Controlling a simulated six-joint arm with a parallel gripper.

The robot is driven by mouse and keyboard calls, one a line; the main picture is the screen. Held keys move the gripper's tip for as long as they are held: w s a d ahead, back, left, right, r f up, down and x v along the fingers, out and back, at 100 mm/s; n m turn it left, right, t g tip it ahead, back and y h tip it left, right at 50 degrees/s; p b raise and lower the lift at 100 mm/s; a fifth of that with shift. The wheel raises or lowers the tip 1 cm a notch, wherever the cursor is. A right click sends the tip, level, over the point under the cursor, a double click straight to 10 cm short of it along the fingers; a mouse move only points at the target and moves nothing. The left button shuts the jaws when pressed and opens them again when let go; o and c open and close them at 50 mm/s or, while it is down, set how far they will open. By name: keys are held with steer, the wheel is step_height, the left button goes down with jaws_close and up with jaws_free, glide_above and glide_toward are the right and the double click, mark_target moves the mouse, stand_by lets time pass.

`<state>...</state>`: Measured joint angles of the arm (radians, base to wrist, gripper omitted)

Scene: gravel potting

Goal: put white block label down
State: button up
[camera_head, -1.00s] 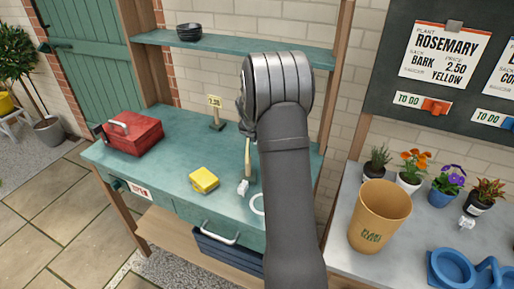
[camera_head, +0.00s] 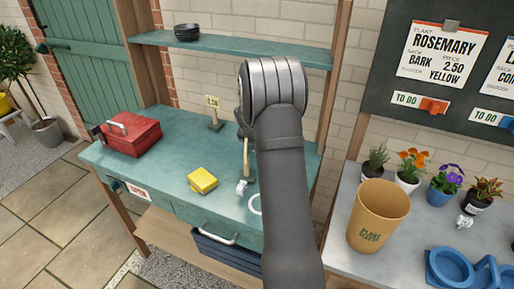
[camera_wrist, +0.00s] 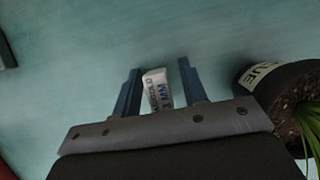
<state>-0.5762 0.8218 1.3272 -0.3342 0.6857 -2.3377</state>
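In the wrist view a small white block label (camera_wrist: 157,88) with dark printing sits between the two blue fingers of my gripper (camera_wrist: 158,92). The fingers are apart; a gap shows on the block's right side, and the left finger is close beside it. The green bench top (camera_wrist: 75,60) is behind the block; whether the block touches it is hard to tell. In the head view my arm hides the fingertips and this block. Another small white block (camera_head: 241,187) lies on the bench left of my arm, near a stake on a stand (camera_head: 247,160).
A dark pot (camera_wrist: 275,85) with a white label and green leaves stands close right of my gripper. On the bench are a red toolbox (camera_head: 132,136), a yellow block (camera_head: 202,180) and a price sign (camera_head: 213,115). The right table holds a tan pot (camera_head: 378,215) and several plants.

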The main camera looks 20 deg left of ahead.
steer(key=v, duration=1.2)
steer(key=shift+r, duration=0.1)
steer(key=x, duration=1.1)
steer(key=shift+w+f, duration=0.1)
steer(key=shift+f, duration=0.1)
steer(key=shift+w+f, duration=0.1)
steer(key=shift+w, duration=0.1)
steer(key=shift+r, duration=1.75)
steer(key=shift+s+f, duration=0.1)
steer(key=shift+f, duration=0.05)
